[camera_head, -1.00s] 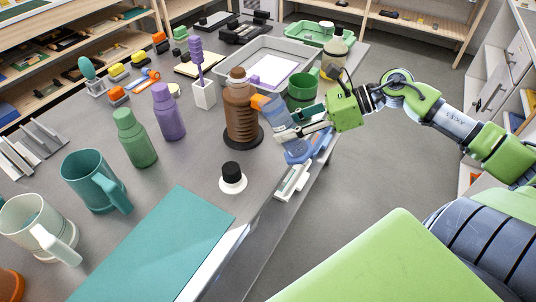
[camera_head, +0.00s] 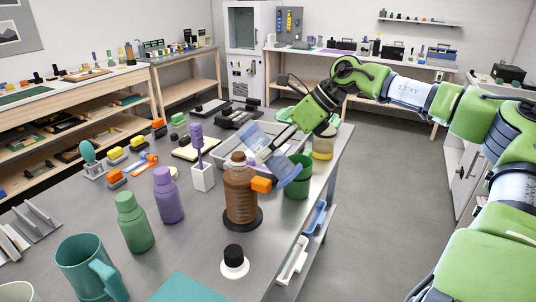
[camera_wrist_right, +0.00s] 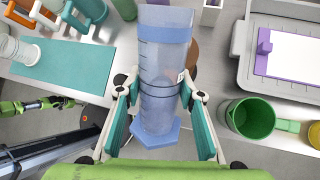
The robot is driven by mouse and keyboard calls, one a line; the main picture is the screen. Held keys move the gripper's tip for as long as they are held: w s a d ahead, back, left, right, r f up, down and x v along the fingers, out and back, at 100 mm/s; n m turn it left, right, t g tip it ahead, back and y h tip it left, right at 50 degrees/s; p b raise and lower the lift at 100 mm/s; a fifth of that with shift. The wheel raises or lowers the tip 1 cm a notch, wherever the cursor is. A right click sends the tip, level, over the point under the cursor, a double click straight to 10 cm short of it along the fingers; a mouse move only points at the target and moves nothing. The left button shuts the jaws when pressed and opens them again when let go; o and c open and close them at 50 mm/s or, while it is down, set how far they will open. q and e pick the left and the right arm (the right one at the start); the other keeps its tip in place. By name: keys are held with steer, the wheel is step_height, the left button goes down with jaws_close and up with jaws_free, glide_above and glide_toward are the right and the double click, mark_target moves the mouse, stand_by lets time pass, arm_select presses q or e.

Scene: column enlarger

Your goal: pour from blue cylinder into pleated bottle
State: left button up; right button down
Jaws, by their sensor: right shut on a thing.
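The blue cylinder (camera_head: 268,148) is a clear graduated cylinder with a darker blue foot. My right gripper (camera_head: 272,152) is shut around its body and holds it in the air, tilted, foot toward the lower right and mouth toward the upper left. In the wrist view the cylinder (camera_wrist_right: 162,75) lies between the two fingers (camera_wrist_right: 160,98). The pleated bottle (camera_head: 240,197) is brown and ribbed and stands upright on a dark round base. The cylinder's mouth shows above and behind the bottle's neck; I cannot tell the gap. My left gripper is not clearly shown.
An orange block (camera_head: 261,185) is at the bottle's right side. A green mug (camera_head: 298,180) is close to the right. A white holder with a purple brush (camera_head: 202,176), a purple bottle (camera_head: 168,197) and a green bottle (camera_head: 134,225) stand left. A black-capped white piece (camera_head: 234,260) is in front.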

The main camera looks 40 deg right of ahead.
step_height(320, 180, down, 3)
steer(key=shift+f+b, duration=0.1)
steer(key=shift+b, duration=0.7)
steer(key=r+g+p, duration=0.1)
steer(key=p, duration=0.2)
steer(key=shift+d+r+h, duration=0.1)
steer(key=shift+r+h, duration=0.2)
steer(key=shift+r, duration=0.05)
steer(key=r+g+p, duration=0.1)
steer(key=p, duration=0.2)
steer(key=shift+s+r+h, duration=0.15)
steer(key=shift+h, duration=0.15)
steer(key=shift+g+p, duration=0.3)
steer(key=shift+f+b, duration=0.9)
steer(key=shift+r+p, duration=0.4)
steer(key=shift+p, duration=0.05)
steer(key=shift+d+r+m+g+h+p, duration=0.1)
steer(key=shift+m+g+h+p, duration=0.2)
steer(key=shift+g, duration=0.2)
steer(key=shift+r+g+h+p, duration=0.3)
steer(key=shift+r+g+p, duration=0.25)
steer(key=shift+p, duration=0.25)
steer(key=shift+f, duration=0.15)
